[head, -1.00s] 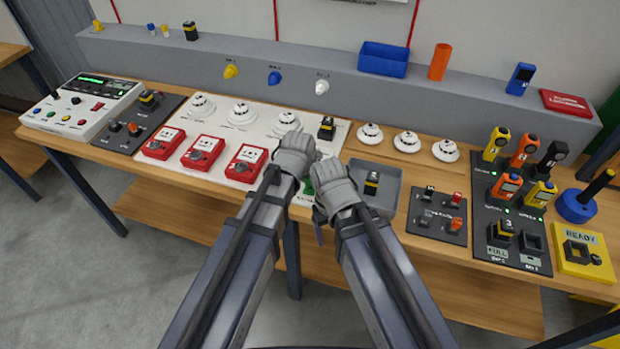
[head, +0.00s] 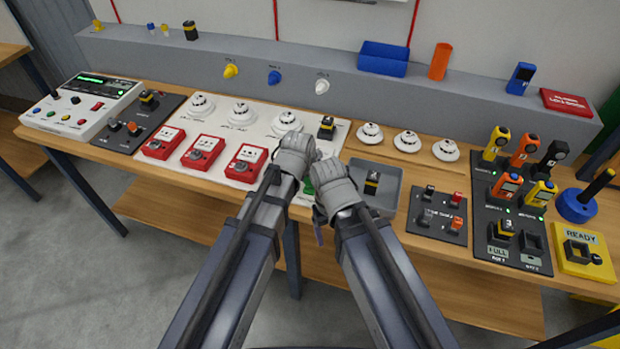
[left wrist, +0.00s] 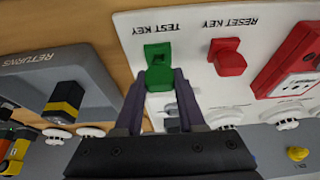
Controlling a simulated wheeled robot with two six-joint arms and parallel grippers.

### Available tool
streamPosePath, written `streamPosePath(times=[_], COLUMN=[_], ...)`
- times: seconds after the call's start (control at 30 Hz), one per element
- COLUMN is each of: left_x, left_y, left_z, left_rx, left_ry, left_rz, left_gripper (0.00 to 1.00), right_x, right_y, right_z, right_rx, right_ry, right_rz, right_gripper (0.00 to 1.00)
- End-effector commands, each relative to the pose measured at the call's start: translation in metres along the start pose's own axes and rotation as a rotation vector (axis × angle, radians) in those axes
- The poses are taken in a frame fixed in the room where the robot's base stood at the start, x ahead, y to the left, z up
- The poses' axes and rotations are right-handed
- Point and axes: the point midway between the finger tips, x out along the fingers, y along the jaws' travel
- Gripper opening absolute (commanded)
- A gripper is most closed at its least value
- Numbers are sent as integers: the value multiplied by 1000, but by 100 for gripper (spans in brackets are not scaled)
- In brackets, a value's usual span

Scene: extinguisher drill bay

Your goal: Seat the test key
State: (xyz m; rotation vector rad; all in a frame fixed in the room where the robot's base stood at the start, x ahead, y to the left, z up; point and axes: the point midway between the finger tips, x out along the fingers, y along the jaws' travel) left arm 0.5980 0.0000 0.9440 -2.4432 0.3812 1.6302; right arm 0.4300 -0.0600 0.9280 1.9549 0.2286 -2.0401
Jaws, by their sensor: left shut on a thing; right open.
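In the left wrist view my left gripper (left wrist: 161,82) is shut on the green test key (left wrist: 159,77), with one finger on each side of its head. The key is at the green holder (left wrist: 158,51) beside the "TEST KEY" label on a white panel (left wrist: 195,60). The fingers hide part of the key, and I cannot tell how deep it sits. In the head view my left gripper (head: 297,157) covers most of this spot. My right gripper (head: 324,205) is open, close beside it on the right.
A red reset key (left wrist: 228,56) is beside the test key. Red call points (head: 204,153) and white detectors (head: 241,111) stand to the left. The grey returns tray (head: 388,180) with a black and yellow block is just right of my right gripper.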

Motion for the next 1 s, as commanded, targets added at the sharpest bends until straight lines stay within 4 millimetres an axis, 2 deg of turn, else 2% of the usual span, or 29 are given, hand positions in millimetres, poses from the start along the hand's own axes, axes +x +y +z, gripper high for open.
streamPosePath(times=[0.87,0.9,1.0], left_x=[10,10,10], left_y=[0,0,0], left_z=[4,4,4], left_rx=[0,0,0], left_ry=[0,0,0], left_rz=[0,0,0], left_gripper=[0,40,51], right_x=[11,11,11], right_y=[-1,-1,-1], right_z=[-1,-1,-1], right_rx=[0,0,0], right_ry=[0,0,0], right_rz=[0,0,0], right_gripper=[80,80,80])
